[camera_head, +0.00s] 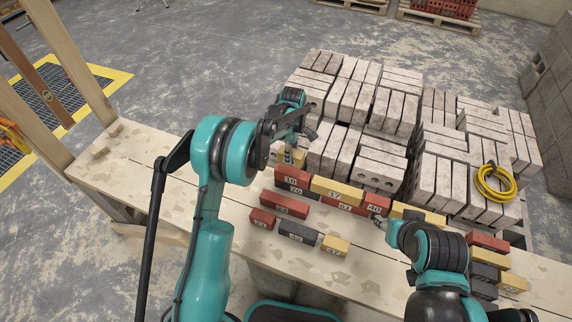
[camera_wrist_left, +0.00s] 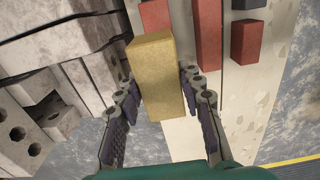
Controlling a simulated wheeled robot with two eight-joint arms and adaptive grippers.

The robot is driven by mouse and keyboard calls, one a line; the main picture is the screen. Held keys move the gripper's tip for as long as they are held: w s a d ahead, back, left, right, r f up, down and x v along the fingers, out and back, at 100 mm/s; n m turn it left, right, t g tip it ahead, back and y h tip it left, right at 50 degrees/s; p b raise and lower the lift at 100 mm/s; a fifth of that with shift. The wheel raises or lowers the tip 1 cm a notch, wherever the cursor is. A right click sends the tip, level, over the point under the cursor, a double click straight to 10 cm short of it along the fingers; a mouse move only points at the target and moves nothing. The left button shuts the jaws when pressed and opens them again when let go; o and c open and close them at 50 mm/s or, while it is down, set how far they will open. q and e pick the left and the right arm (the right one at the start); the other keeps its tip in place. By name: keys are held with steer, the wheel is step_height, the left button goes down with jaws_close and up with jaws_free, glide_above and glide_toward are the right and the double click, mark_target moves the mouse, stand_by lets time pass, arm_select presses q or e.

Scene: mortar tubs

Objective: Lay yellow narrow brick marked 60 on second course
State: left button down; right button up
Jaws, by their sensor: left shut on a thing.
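My left gripper (camera_head: 291,146) is shut on a yellow narrow brick (camera_head: 292,158) and holds it at the left end of the brick wall. The mark on this brick is too small to read. In the left wrist view the yellow brick (camera_wrist_left: 157,75) stands between the two fingers. In the wall, a red brick marked 10 (camera_head: 292,180) lies over a dark brick marked 76 (camera_head: 296,190). A yellow brick marked 17 (camera_head: 336,190) lies to its right, above red bricks. My right gripper (camera_head: 380,223) is by the wall's right part; its jaws are unclear.
Loose red (camera_head: 284,206), dark (camera_head: 298,231) and yellow (camera_head: 335,246) bricks lie on the wooden bench (camera_head: 130,165) in front of the wall. More bricks are stacked at the right. Pallets of pale blocks (camera_head: 350,100) stand close behind the bench. The bench's left part is mostly clear.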

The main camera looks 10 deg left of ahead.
arm_select(q)
steer(key=shift+s+a+f, duration=0.15)
steer(key=shift+a+f, duration=0.35)
steer(key=shift+a, duration=0.25)
steer(key=shift+f, duration=0.2)
step_height(320, 180, down, 4)
steer(key=shift+r+b, duration=0.1)
steer(key=shift+b, duration=0.85)
steer(key=shift+r, duration=0.15)
steer(key=c, duration=1.4)
jaws_free()
steer(key=shift+f, duration=0.25)
steer(key=o, duration=0.4)
steer(key=shift+r, duration=0.1)
steer(key=shift+r, duration=0.1)
